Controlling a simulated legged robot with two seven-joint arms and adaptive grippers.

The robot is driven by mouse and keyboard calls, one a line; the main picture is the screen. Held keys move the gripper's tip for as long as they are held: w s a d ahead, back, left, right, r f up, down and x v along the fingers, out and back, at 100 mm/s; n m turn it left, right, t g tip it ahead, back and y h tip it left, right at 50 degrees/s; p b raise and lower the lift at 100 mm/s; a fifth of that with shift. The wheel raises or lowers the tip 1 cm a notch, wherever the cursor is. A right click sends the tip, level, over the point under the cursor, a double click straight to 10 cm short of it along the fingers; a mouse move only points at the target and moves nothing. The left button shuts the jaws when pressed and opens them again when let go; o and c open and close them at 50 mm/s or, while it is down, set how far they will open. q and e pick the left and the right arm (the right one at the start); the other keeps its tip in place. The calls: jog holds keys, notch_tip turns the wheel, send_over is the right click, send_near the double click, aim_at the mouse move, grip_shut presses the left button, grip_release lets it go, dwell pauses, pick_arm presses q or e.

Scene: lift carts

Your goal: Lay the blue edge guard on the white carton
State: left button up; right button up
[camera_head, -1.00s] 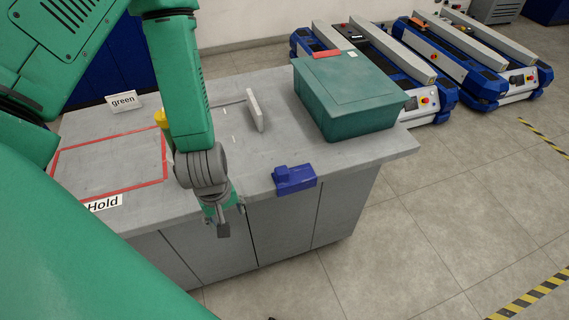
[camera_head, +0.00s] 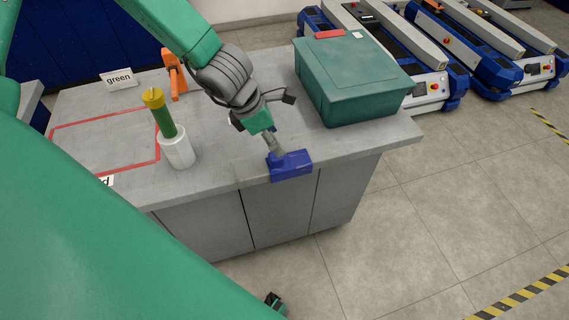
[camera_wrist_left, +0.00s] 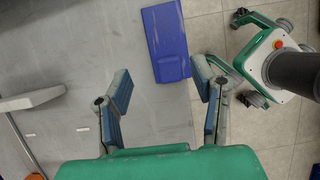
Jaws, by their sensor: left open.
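The blue edge guard (camera_head: 291,166) lies at the front edge of the grey counter. It also shows in the left wrist view (camera_wrist_left: 166,40), ahead of the fingers and along the counter's edge. My left gripper (camera_head: 270,141) is over the counter, just behind the guard in the head view. Contact with the guard is not clear. I cannot make out a white carton in these frames. My right gripper is not in view.
A teal lidded box (camera_head: 355,80) stands on the right of the counter (camera_head: 215,155). A white cylinder (camera_head: 177,148) with a green, yellow-topped piece stands left of the gripper. An orange tool (camera_head: 175,75) and a "green" sign (camera_head: 119,79) are behind. The red-outlined area is empty.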

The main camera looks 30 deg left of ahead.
aim_at(289, 161)
pick_arm(q)
jog(key=shift+d+f, duration=0.35)
jog(key=shift+f, duration=0.15)
jog(key=x, duration=0.1)
jog(key=b+x, duration=0.1)
jog(key=x, duration=0.2)
jog(key=shift+s+a+f, duration=0.2)
jog(key=shift+s+f, duration=0.15)
jog(key=shift+f, duration=0.1)
jog(key=shift+w+f, duration=0.15)
jog(key=shift+f, duration=0.15)
jog(key=shift+d+r, duration=0.1)
jog(key=shift+d, duration=0.1)
jog(key=shift+c, duration=0.4)
jog(key=shift+d, duration=0.1)
grip_shut()
